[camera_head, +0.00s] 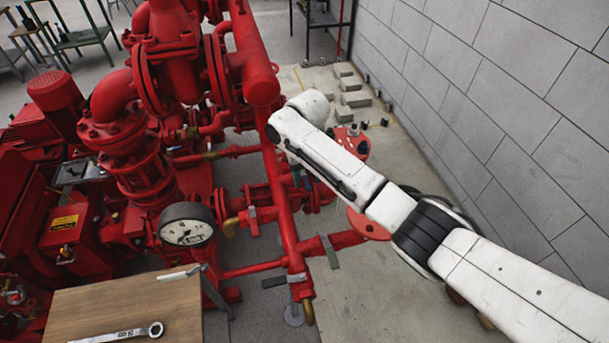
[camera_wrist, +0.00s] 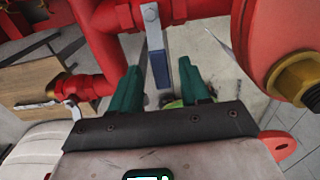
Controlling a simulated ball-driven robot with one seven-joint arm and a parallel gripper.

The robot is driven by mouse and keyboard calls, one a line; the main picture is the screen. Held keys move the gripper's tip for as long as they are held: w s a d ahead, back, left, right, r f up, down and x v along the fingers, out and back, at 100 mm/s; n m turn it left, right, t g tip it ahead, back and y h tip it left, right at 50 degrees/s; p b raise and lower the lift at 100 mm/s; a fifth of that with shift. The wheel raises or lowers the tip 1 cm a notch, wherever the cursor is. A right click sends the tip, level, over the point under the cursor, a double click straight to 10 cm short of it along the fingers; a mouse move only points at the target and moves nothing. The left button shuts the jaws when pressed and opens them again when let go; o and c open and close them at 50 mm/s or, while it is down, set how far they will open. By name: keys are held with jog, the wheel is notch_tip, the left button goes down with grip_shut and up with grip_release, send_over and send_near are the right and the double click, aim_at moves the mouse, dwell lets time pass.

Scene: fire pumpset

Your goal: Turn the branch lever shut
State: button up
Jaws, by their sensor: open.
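In the wrist view, a flat metal lever with a blue-grey grip (camera_wrist: 160,70) hangs down from a red pipe fitting (camera_wrist: 160,14). It looks like the branch lever. My gripper (camera_wrist: 160,85) is open, with one green finger on each side of the grip. The grip's lower end lies between the fingers, and I see gaps on both sides. I cannot tell how deep it sits between them. In the head view my white arm reaches across the right side, and my gripper is hidden. Small grey levers (camera_head: 330,252) show on the low red pipes there; I cannot tell which is the same one.
A red flange with a brass nut (camera_wrist: 300,78) is close on the right in the wrist view. A wooden table (camera_head: 130,310) with a wrench (camera_head: 120,334) stands front left. A gauge (camera_head: 186,230) and red pump pipework (camera_head: 140,180) fill the left. A block wall (camera_head: 500,110) bounds the right.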

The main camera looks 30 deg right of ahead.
aim_at(306, 181)
notch_tip(306, 181, up, 11)
jog(key=shift+b, duration=0.45)
jog(key=shift+f, duration=0.1)
dwell(0.4)
